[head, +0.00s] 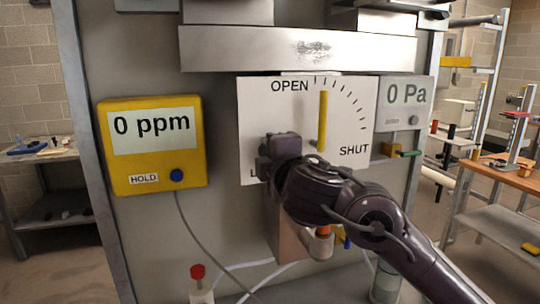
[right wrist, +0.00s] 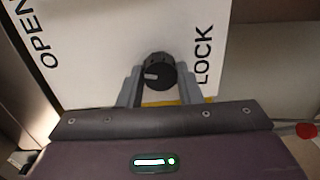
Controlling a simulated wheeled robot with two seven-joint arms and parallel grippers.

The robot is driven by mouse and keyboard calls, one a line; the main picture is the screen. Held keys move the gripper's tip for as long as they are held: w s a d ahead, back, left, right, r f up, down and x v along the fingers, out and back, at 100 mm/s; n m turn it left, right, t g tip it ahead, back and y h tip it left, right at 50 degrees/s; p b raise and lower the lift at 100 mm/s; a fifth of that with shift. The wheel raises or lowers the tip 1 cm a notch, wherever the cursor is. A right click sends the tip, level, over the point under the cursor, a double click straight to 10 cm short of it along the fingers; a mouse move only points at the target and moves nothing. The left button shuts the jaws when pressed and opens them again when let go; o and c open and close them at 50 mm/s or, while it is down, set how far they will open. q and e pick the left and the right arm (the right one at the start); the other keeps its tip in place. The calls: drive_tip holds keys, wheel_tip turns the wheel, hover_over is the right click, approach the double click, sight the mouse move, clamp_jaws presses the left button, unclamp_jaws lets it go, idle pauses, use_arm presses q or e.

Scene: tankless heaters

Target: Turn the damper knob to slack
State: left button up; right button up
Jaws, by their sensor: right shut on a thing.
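The damper knob (right wrist: 157,73) is round and black with a white mark; in the right wrist view the mark points left, away from the word LOCK. My right gripper (right wrist: 158,88) is shut on it, one grey finger at each side. In the head view my right gripper (head: 266,160) is at the lower left of the white dial plate (head: 255,110) and hides the knob and most of a label starting with L. No word SLACK is readable. The yellow pointer (head: 322,120) stands upright between OPEN and SHUT. My left gripper is not in view.
A yellow meter (head: 150,180) reading 0 ppm hangs left of the plate. A grey gauge (head: 405,103) reading 0 Pa is on the right. A metal duct (head: 300,48) crosses above. A red-topped fitting (head: 198,272) and hoses lie below.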

drive_tip(key=shift+f, duration=0.1)
drive_tip(key=o, duration=1)
drive_tip(key=shift+c, duration=0.2)
drive_tip(key=v, duration=0.7)
drive_tip(key=shift+s, duration=0.4)
drive_tip(key=shift+d, duration=0.15)
